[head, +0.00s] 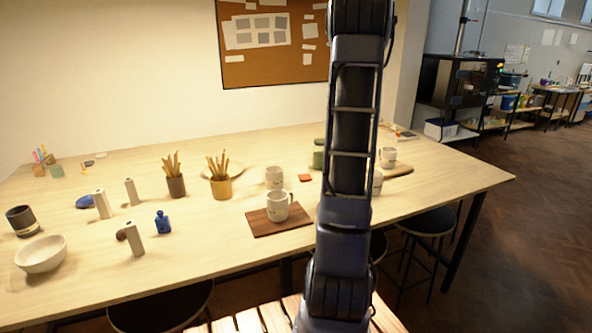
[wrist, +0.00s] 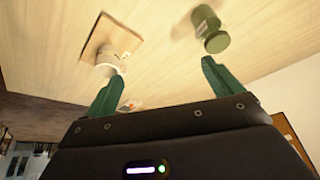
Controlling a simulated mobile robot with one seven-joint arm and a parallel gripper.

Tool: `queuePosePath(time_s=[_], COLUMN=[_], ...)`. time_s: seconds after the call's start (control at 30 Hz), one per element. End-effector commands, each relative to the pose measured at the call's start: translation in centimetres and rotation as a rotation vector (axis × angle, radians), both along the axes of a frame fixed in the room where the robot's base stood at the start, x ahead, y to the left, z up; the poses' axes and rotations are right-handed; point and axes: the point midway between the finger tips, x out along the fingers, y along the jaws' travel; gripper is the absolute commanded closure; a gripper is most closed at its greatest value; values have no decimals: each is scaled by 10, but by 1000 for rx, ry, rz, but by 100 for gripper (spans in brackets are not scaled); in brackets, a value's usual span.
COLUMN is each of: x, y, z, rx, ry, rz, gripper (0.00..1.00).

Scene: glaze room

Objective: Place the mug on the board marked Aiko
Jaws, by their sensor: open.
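My gripper (wrist: 161,70) is open and empty in the wrist view, with its green fingers wide apart above the table; it is not in the head view. In the head view a pale mug (head: 278,206) stands on a dark brown board (head: 262,226). Another pale mug (head: 274,176) stands behind it on the bare table. A third mug (head: 388,156) stands on a lighter board (head: 402,169) at the right. One more mug (head: 377,182) is partly hidden by my arm. The wrist view shows a mug (wrist: 107,60) on a brown board (wrist: 97,36), near the left fingertip. I cannot read any name.
Pencil pots (head: 221,189), a blue bottle (head: 163,223) and a white bowl (head: 41,254) stand on the left. The table's front middle is clear.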

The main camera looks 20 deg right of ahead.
Motion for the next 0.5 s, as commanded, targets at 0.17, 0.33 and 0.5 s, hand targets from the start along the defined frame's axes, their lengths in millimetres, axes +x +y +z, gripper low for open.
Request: queuePosePath(time_s=[0.17,0.33,0.5], x=[-23,-55,-94], y=[83,153,216], z=[28,44,53], rx=[4,6,6], ry=[-7,-7,-9], rz=[81,157,231], gripper=[8,8,8])
